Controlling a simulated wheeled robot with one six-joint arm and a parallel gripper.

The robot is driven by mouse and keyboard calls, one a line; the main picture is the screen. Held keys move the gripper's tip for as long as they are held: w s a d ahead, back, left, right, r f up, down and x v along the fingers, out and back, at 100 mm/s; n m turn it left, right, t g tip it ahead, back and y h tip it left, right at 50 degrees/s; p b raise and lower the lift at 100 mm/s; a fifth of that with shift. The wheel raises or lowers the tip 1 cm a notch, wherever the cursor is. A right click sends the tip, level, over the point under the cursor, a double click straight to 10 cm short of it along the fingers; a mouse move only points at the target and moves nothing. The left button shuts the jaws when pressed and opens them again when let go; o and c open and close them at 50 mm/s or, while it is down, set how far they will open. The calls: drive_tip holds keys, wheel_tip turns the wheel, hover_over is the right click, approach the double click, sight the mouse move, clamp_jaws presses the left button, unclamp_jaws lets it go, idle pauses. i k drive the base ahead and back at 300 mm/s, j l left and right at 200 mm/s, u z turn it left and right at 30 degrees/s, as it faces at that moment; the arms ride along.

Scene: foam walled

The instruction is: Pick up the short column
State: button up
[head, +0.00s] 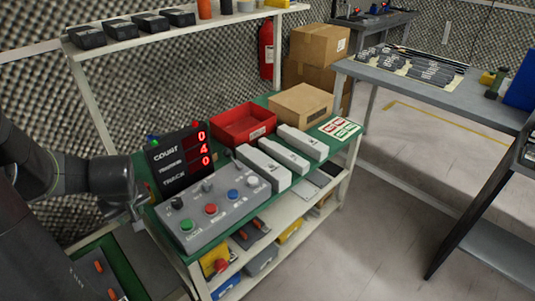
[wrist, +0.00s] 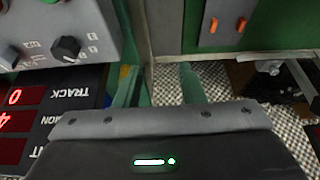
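I cannot tell for sure which thing is the short column. Upright cylinders stand on the top shelf in the head view: an orange-red one (head: 204,9) and a dark one (head: 226,6), cut by the top edge. My gripper (head: 138,212) is at the left, beside the count display (head: 182,160) and the control box (head: 212,208), far from those cylinders. In the wrist view my gripper (wrist: 158,86) shows two greenish fingers spread apart, with nothing visible between them. The control box and display also show at the left there.
A red tray (head: 243,122), a cardboard box (head: 300,104) and white-grey blocks (head: 263,168) crowd the green bench. A grey table (head: 420,92) stands at the right, with open floor (head: 370,215) between. A panel with orange switches (wrist: 228,25) is close in the wrist view.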

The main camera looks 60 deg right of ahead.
sight(280, 178)
drive_tip(key=k+l, duration=0.1)
drive_tip(key=l, duration=0.35)
drive_tip(key=k+l, duration=0.15)
drive_tip(key=l, duration=0.25)
drive_tip(key=k+l, duration=0.1)
drive_tip(key=l, duration=0.35)
drive_tip(key=k+l, duration=0.1)
drive_tip(key=l, duration=0.3)
drive_tip(key=k+l+z, duration=0.1)
drive_tip(key=l, duration=0.35)
